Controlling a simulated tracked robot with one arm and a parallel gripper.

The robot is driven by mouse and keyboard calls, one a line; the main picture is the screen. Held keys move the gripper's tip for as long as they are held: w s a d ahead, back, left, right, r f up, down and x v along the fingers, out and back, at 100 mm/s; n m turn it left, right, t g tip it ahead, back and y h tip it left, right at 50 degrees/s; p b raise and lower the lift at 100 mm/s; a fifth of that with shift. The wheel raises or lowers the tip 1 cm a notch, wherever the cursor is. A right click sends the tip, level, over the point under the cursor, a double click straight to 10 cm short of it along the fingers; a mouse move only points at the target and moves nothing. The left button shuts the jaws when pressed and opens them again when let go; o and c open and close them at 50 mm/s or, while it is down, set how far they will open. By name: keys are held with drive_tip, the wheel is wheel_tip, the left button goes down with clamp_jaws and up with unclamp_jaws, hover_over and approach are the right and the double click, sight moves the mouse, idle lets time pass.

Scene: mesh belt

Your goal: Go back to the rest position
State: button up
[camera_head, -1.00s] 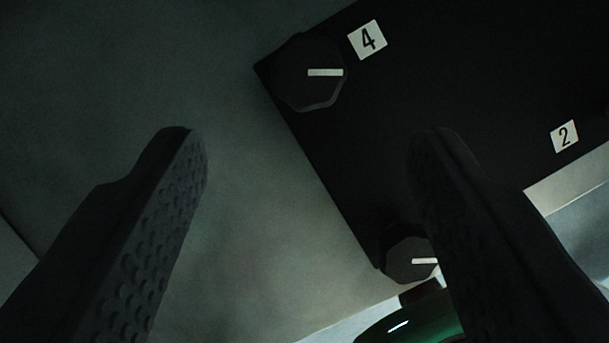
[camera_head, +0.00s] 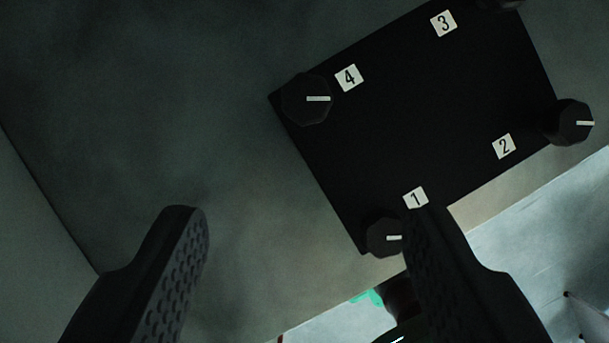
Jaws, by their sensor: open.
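My gripper (camera_head: 305,218) is open, its two dark, textured fingers wide apart with nothing between them. Its right finger overlaps the lower edge of a black panel (camera_head: 430,110) in the picture and partly covers the area by label 1 (camera_head: 415,198). The panel is apart from the fingers as far as I can see, and lies beyond them. My rest position cannot be made out from this view.
The panel has dark knobs with white marks at its corners: one by label 4 (camera_head: 307,99), one by label 1 (camera_head: 384,238), one by label 2 (camera_head: 573,123). A grey surface (camera_head: 180,120) lies bare at left. A green thing (camera_head: 368,298) shows at the bottom.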

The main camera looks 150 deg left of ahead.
drive_tip(key=s+d+r+n+t+b, duration=0.1)
drive_tip(key=s+r+n+t, duration=0.1)
drive_tip(key=r, duration=0.4)
drive_tip(key=s+d+r+n+t+y+b, duration=0.1)
drive_tip(key=s+d+r+n+t, duration=0.1)
drive_tip(key=s+r+t, duration=0.2)
drive_tip(key=s+d+r+n+t+y+b, duration=0.1)
drive_tip(key=r+t, duration=0.4)
drive_tip(key=r, duration=0.5)
drive_tip(key=shift+s+d+n+b, duration=0.25)
drive_tip(key=shift+s+n+b, duration=0.25)
drive_tip(key=shift+s, duration=0.45)
